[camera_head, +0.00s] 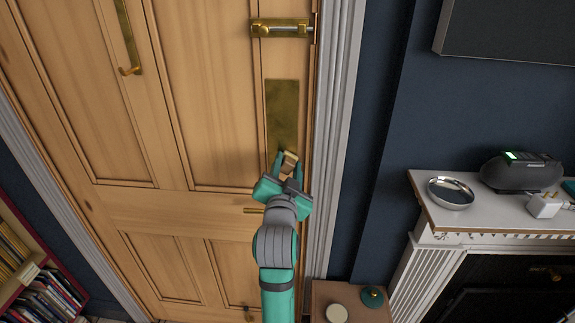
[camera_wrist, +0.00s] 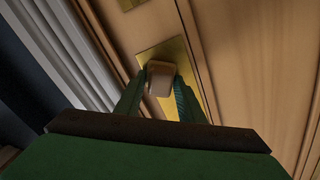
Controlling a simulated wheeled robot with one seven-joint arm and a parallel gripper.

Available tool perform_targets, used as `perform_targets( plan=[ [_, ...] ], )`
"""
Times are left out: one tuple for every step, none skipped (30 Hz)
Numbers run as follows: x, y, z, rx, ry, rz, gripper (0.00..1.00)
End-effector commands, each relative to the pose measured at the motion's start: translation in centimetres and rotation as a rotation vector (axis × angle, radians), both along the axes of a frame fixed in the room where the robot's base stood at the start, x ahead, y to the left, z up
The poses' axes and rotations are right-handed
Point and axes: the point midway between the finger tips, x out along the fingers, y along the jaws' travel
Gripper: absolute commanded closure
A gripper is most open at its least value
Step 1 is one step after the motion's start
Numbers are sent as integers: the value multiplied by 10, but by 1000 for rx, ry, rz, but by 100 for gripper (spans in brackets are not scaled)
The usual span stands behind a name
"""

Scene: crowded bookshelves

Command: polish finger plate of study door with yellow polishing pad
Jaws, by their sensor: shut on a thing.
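The brass finger plate (camera_head: 283,108) is a tall dull-gold rectangle on the wooden study door (camera_head: 210,95), near its right edge. It also shows in the wrist view (camera_wrist: 176,50). My gripper (camera_head: 288,165) is shut on a small tan-yellow pad (camera_head: 289,164), which shows between the fingers in the wrist view (camera_wrist: 160,78). The pad is at the lower end of the plate in both views. I cannot tell whether its face touches the plate. The gripper and pad hide the bottom of the plate.
A white door frame (camera_head: 338,120) stands to the right. A mantelpiece (camera_head: 430,205) holds a metal dish (camera_head: 451,192) and a dark device (camera_head: 522,172). A small wooden cabinet (camera_head: 350,293) stands low.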

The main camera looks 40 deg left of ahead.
Motion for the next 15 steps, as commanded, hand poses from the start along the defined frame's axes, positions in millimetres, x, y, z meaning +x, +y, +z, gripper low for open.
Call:
perform_targets(
  plan=[
    [-1, -1, 0, 0, 0, 0, 83],
    [-2, -1, 0, 0, 0, 0, 83],
    [-3, -2, 0, 0, 0, 0, 83],
    [-5, -3, 0, 0, 0, 0, 83],
    [-7, -4, 0, 0, 1, 1, 83],
    [-9, -6, 0, 0, 1, 1, 83],
    [-11, -7, 0, 0, 0, 0, 83],
    [-13, -8, 0, 0, 0, 0, 83],
    [-15, -9, 0, 0, 0, 0, 83],
    [-17, -10, 0, 0, 0, 0, 83],
    [-19, -11, 0, 1, -1, 0, 83],
    [-21, -13, 0, 1, -1, 0, 83],
    [-23, -14, 0, 0, -1, -1, 83],
    [-24, -15, 0, 0, 0, 0, 83],
    [-27, -16, 0, 0, 0, 0, 83]
  ],
)
